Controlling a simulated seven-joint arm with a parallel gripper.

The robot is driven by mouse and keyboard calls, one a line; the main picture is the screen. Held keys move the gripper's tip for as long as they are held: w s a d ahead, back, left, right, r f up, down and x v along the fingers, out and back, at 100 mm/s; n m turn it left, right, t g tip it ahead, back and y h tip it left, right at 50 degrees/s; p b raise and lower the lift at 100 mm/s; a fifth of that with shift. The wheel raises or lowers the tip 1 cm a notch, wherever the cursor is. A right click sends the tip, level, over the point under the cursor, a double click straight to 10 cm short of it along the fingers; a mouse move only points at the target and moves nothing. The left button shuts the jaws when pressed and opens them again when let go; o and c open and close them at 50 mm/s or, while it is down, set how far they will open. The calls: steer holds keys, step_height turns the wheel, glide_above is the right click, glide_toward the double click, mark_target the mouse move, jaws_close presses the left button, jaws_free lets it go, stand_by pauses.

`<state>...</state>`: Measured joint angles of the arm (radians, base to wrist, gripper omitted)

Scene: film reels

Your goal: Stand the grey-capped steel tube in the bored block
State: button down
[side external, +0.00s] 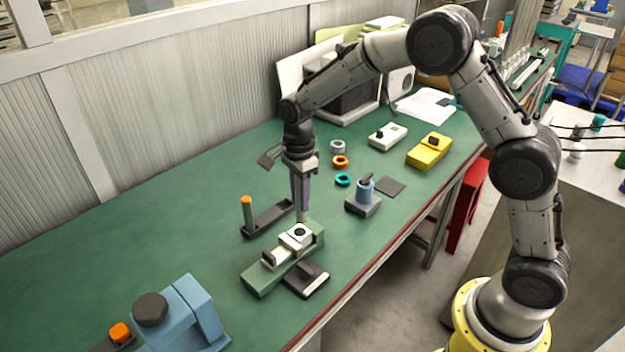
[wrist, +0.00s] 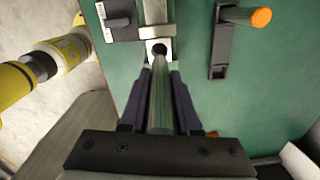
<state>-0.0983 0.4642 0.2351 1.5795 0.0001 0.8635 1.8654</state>
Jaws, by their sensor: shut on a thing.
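My gripper (side external: 301,203) points straight down and is shut on a slim grey steel tube (side external: 304,215). In the wrist view the tube (wrist: 160,112) runs between the two fingers (wrist: 160,76). Its cap cannot be made out. The bored block (side external: 286,241) is pale with a dark round hole and sits on a green base (side external: 262,278). In the wrist view the block (wrist: 168,44) shows just beyond the tube's far end, its hole partly uncovered. The tube looks upright and close over the block, slightly off the hole; the exact gap cannot be told.
An orange-capped tube (side external: 247,214) stands in a dark holder (side external: 272,218) left of the block. A blue fixture (side external: 185,315) is at the near left, a blue part on a grey base (side external: 362,206) at right.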

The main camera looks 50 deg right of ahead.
mark_target(298, 185)
steer(key=shift+a+f, duration=0.45)
steer(key=shift+f, duration=2.55)
steer(key=shift+f, duration=0.65)
steer(key=c, duration=0.9)
jaws_free()
steer(key=shift+r, duration=5.5)
